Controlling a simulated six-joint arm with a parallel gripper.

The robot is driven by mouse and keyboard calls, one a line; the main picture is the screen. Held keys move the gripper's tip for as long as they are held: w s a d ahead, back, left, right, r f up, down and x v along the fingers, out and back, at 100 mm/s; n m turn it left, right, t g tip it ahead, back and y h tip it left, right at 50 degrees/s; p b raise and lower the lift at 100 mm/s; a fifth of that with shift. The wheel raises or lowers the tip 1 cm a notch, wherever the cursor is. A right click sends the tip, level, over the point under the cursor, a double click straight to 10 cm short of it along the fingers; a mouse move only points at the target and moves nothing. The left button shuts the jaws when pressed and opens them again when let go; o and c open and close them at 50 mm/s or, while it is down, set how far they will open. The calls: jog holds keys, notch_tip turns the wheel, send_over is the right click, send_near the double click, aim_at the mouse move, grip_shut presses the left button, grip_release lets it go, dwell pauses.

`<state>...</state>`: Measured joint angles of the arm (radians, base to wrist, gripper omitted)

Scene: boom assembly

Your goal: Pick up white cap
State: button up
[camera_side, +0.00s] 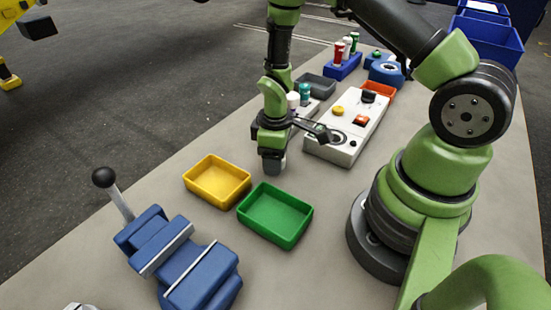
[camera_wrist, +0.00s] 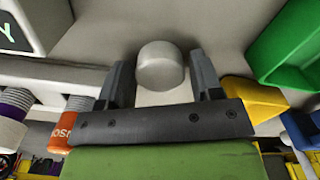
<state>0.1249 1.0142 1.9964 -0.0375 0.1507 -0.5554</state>
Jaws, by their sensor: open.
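In the wrist view, a white cap (camera_wrist: 160,62), a short rounded cylinder, sits between the two fingers of my gripper (camera_wrist: 157,58). The fingers are apart, with a visible gap on each side of the cap. In the side view, my gripper (camera_side: 272,165) points down, low over the table, behind the yellow and green trays. The cap between the fingers cannot be made out in the side view, where the gripper hides it.
A yellow tray (camera_side: 217,181) and a green tray (camera_side: 275,215) stand close in front of the gripper. A control box (camera_side: 348,130) with buttons is to the right. A blue vise (camera_side: 180,255) is at front left. A blue rack (camera_side: 342,66) holds bottles at the back.

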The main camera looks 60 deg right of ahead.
jog(key=c, duration=0.7)
jog(key=shift+o, duration=0.2)
jog(key=shift+r, duration=0.1)
